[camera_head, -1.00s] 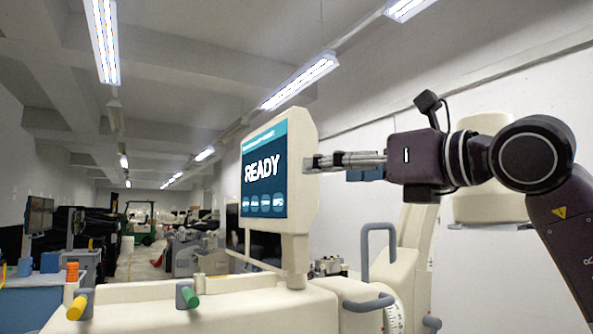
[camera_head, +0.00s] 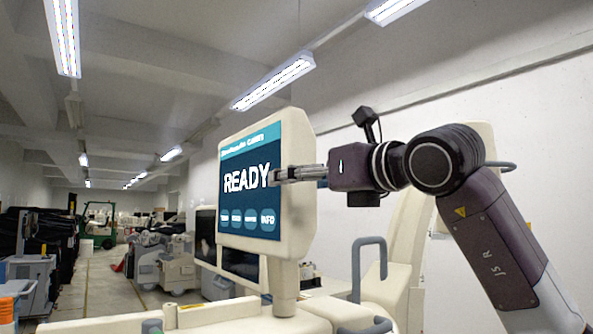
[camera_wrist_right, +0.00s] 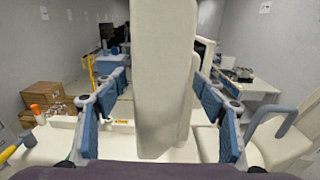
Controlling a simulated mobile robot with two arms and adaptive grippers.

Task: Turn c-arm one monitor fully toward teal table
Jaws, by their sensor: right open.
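The c-arm monitor (camera_head: 300,215) is a cream panel whose dark teal screen reads READY, angled toward the left and partly toward me. It stands on a short post (camera_head: 284,285) above the cream cart (camera_head: 250,317). My right gripper (camera_head: 275,177) is at the monitor's right side in the head view, its fingers overlapping the screen edge. In the right wrist view, my open gripper (camera_wrist_right: 158,115) has its blue-padded fingers on either side of the upright monitor (camera_wrist_right: 165,60). Gaps show between pads and panel; contact cannot be confirmed. My left gripper is out of view.
A blue-fronted table (camera_wrist_right: 112,76) stands beyond the monitor in the right wrist view; I cannot tell if it is the teal one. A grey handle (camera_head: 368,262) rises right of the monitor. An open aisle (camera_head: 95,290) runs left.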

